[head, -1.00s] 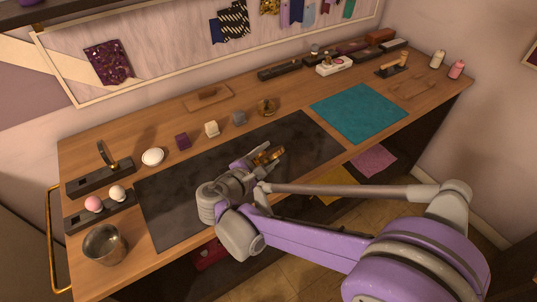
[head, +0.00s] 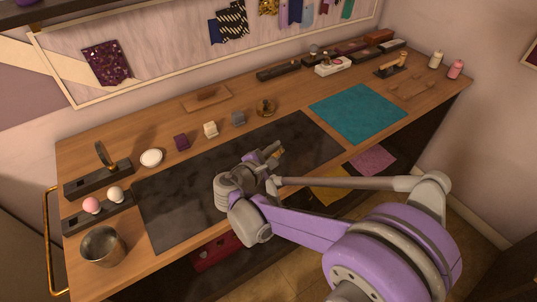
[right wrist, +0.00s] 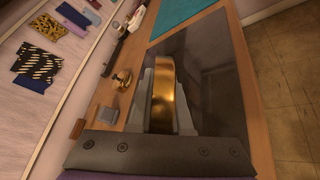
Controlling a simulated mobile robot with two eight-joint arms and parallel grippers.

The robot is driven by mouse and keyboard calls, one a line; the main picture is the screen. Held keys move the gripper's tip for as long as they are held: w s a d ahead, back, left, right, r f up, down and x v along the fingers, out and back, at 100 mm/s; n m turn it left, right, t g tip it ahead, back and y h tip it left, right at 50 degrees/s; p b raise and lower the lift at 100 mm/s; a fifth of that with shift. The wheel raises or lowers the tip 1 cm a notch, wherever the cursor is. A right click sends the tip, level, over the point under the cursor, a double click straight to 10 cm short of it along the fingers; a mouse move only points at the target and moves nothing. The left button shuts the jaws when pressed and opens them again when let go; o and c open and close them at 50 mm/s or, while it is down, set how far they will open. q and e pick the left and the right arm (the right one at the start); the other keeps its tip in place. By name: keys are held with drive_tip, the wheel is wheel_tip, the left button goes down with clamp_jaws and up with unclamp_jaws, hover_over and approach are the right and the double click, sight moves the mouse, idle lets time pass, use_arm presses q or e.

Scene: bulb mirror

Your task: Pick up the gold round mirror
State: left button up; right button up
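My right gripper (head: 268,158) is over the dark mat near the table's front edge. In the right wrist view its fingers (right wrist: 166,100) are shut on the gold round mirror (right wrist: 163,90), seen edge-on as a thick gold band. In the head view the mirror shows as a small gold patch (head: 279,151) at the fingertips; the arm hides most of it. Its reflecting face does not show clearly. My left gripper is not in view.
The dark mat (head: 180,205) is otherwise bare. A dark holder (head: 98,180) with an upright gold-brown piece stands at the left, near a metal cup (head: 103,246). Small blocks and a gold round item (head: 266,107) line the back. A teal cloth (head: 358,112) lies at the right.

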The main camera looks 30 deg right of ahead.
clamp_jaws()
drive_tip(key=shift+r, duration=0.45)
drive_tip(key=r, duration=0.2)
drive_tip(key=shift+s+a+r+p, duration=0.1)
drive_tip(key=shift+a+r+p, duration=0.15)
drive_tip(key=shift+r+p, duration=0.15)
drive_tip(key=s+a, duration=0.4)
drive_tip(key=a, duration=0.3)
drive_tip(key=s+a, duration=0.4)
drive_tip(key=a, duration=0.4)
drive_tip(key=shift+s, duration=0.4)
drive_tip(key=shift+f, duration=0.1)
